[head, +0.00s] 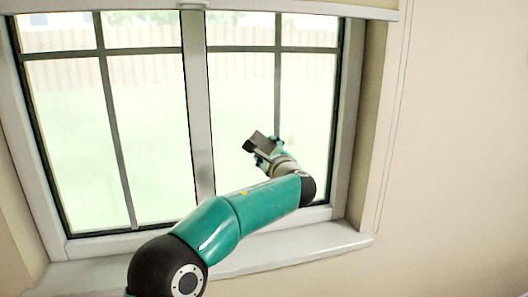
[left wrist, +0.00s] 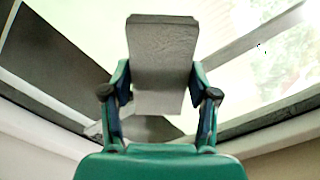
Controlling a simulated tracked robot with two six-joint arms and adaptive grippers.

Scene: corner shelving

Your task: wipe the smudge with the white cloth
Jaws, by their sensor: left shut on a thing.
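My left gripper (head: 264,152) is in front of the right half of the window in the head view. It is shut on the white cloth (head: 257,143), which looks like a folded, grey slab in shade. In the left wrist view the cloth (left wrist: 161,50) stands out between the two fingers of the left gripper (left wrist: 159,88). Small dark specks (left wrist: 262,47) show on the bright pane there; I cannot tell whether they are the smudge. In the head view no smudge can be made out on the glass. I cannot tell whether the cloth touches the glass. My right gripper is not in view.
The window (head: 150,130) has dark bars and a thick middle post (head: 198,100). A white sill (head: 300,243) runs below it, under my left arm. A blind (head: 300,8) hangs along the top. Bare beige wall (head: 455,140) lies to the right.

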